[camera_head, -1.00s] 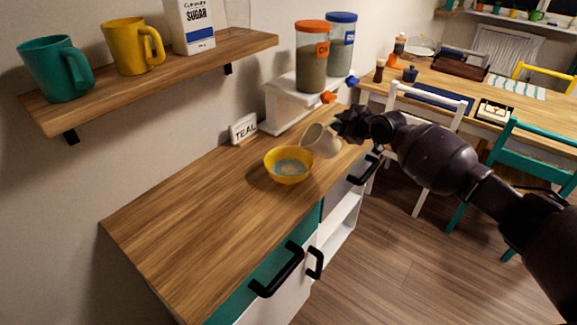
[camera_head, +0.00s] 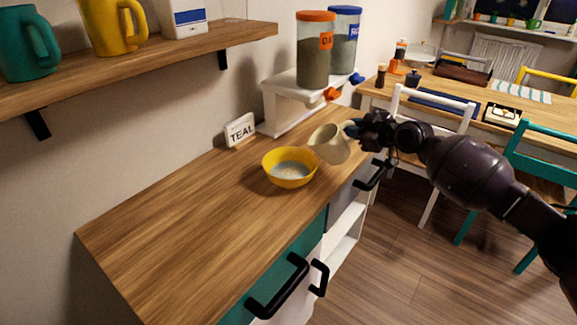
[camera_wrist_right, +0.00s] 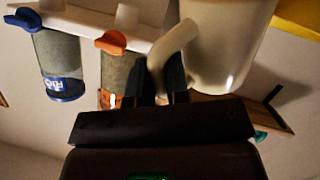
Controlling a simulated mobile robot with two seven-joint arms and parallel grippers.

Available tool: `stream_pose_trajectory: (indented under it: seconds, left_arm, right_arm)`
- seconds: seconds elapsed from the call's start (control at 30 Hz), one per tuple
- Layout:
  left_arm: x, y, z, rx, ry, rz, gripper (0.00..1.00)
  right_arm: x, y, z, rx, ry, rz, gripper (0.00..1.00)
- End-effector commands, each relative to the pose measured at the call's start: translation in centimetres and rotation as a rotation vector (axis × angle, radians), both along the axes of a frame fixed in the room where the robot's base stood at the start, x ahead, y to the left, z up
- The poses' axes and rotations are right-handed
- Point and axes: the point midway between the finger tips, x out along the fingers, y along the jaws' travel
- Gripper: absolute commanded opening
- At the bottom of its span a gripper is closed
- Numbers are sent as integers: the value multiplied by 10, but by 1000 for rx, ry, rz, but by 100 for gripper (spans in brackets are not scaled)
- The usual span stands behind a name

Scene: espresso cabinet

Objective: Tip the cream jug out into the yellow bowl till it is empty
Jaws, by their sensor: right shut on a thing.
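The cream jug (camera_head: 331,146) is held just above and to the right of the yellow bowl (camera_head: 290,180), tilted with its mouth toward the bowl. No stream shows between them, and the jug's inside is too small to read. The bowl stands on the wooden counter with pale grey-white contents (camera_head: 291,169). My right gripper (camera_head: 354,129) is shut on the jug's handle. In the right wrist view the jug (camera_wrist_right: 222,45) fills the top, its handle (camera_wrist_right: 165,58) between the dark fingers (camera_wrist_right: 164,82). My left gripper is not in view.
A white dispenser stand (camera_head: 284,108) with an orange-lidded jar (camera_head: 314,55) and a blue-lidded jar (camera_head: 344,45) stands behind the jug. A shelf (camera_head: 150,62) overhangs the back left. The counter's left part (camera_head: 180,230) is clear.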

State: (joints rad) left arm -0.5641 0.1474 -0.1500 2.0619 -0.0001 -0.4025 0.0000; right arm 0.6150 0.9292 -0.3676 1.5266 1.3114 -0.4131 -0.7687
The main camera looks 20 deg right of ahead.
Motion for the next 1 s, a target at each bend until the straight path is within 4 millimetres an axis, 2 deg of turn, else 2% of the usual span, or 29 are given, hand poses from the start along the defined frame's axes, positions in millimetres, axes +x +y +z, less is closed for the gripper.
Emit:
stream_pose_trajectory:
  seconds: [0.03, 0.73, 1.0]
  left_arm:
    - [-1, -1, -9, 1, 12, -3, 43]
    - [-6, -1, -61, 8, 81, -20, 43]
    - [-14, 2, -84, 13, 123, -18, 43]
  right_arm:
    - [0, -2, -10, 11, 6, 0, 0]
    - [0, -21, -48, 177, 6, -1, 0]
    - [0, -29, -58, 257, 3, -1, 0]
